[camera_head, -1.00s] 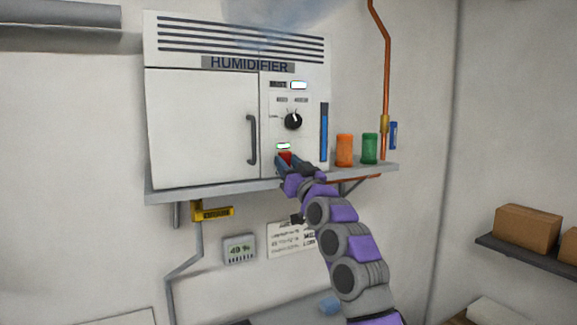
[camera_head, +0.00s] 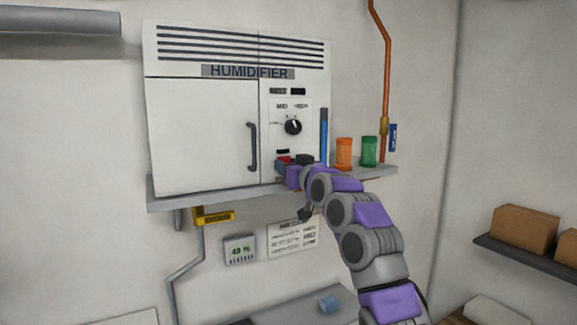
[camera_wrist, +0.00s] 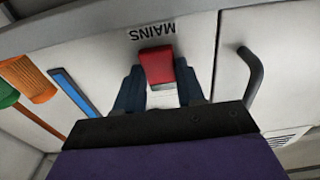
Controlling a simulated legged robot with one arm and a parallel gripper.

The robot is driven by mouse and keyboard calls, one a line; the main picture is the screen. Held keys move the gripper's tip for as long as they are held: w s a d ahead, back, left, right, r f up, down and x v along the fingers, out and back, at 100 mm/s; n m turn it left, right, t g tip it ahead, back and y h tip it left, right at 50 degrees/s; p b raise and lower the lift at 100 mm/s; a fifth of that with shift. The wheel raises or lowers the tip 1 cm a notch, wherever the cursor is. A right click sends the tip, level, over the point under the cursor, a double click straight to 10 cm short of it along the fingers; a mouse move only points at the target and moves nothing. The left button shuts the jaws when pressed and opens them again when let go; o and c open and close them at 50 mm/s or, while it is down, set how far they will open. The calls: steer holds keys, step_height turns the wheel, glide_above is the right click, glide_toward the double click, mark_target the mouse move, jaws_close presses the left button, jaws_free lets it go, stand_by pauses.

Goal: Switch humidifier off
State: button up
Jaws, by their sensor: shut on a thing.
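The humidifier (camera_head: 205,125) is a white wall unit on a shelf, with a door on its left and a control panel on its right. Its panel lights are dark, and no mist shows above it. A red switch (camera_wrist: 157,66) labelled MAINS shows in the wrist view. My gripper (camera_wrist: 160,90) has its two dark blue fingers on either side of the switch, shut on it.
Orange (camera_head: 344,152) and green (camera_head: 369,150) containers stand on the shelf (camera_head: 170,200) right of the unit. A copper pipe (camera_head: 386,70) runs down the wall behind them. A door handle (camera_head: 252,146) is left of my gripper.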

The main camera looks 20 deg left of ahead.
steer(key=shift+r, duration=0.15)
steer(key=o, duration=1)
steer(key=shift+o, duration=0.2)
steer(key=b+v, duration=0.8)
steer(key=v, duration=0.9)
steer(key=shift+b, duration=0.4)
